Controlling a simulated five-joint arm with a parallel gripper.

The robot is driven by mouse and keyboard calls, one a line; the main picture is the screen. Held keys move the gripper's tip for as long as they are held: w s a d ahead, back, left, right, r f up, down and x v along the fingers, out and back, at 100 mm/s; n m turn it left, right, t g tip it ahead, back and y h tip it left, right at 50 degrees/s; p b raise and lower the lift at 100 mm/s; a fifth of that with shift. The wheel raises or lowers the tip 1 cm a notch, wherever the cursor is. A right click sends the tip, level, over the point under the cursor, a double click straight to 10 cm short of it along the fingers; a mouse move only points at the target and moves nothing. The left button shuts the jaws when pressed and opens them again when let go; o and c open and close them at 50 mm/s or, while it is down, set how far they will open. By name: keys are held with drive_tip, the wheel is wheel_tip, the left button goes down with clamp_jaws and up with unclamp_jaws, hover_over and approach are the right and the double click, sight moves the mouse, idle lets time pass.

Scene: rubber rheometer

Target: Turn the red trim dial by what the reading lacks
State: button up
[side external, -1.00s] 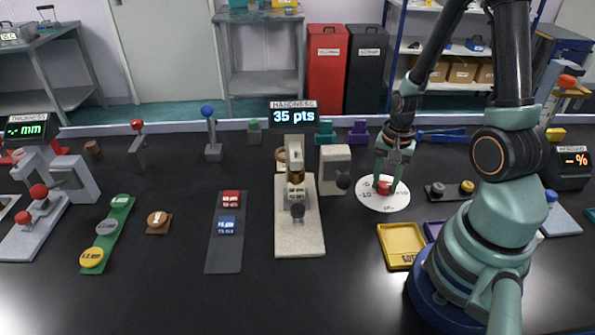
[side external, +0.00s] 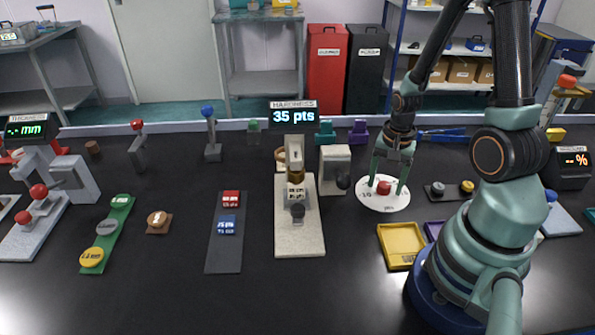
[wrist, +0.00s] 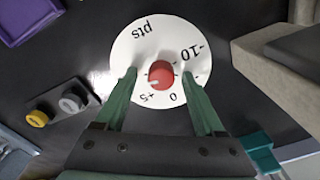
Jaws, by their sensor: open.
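The red trim dial (side external: 384,188) is a small red knob on a white round scale plate (side external: 367,199). In the wrist view the knob (wrist: 161,73) sits among the marks +5, 0 and -10 and the word pts. A pale mark on the knob faces roughly the +5 side. My gripper (side external: 389,187) is open around the knob. In the wrist view its two fingers (wrist: 159,74) stand one on each side, apart from the knob. The hardness display (side external: 293,115) reads 35 pts.
The hardness gauge (side external: 312,235) stands left of the dial. A dark strip (side external: 224,256) with red and blue blocks lies further left. A yellow tray (side external: 401,236) lies in front of the dial. A box with grey and yellow knobs (side external: 449,191) is to its right.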

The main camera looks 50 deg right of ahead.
sight(386, 185)
wheel_tip(386, 185, up, 12)
drive_tip(key=shift+s, duration=0.15)
idle(0.6)
drive_tip(key=shift+a, duration=0.1)
drive_tip(key=w+a+r+n+t, duration=0.2)
drive_tip(key=a+r+n, duration=0.4)
drive_tip(key=a+n, duration=0.1)
drive_tip(key=w+a+r+n+t, duration=0.3)
drive_tip(key=a+r+n, duration=0.3)
drive_tip(key=a+n, duration=0.1)
drive_tip(key=shift+a+r+n, duration=0.15)
drive_tip(key=shift+a+n, duration=0.25)
drive_tip(key=shift+a, duration=0.05)
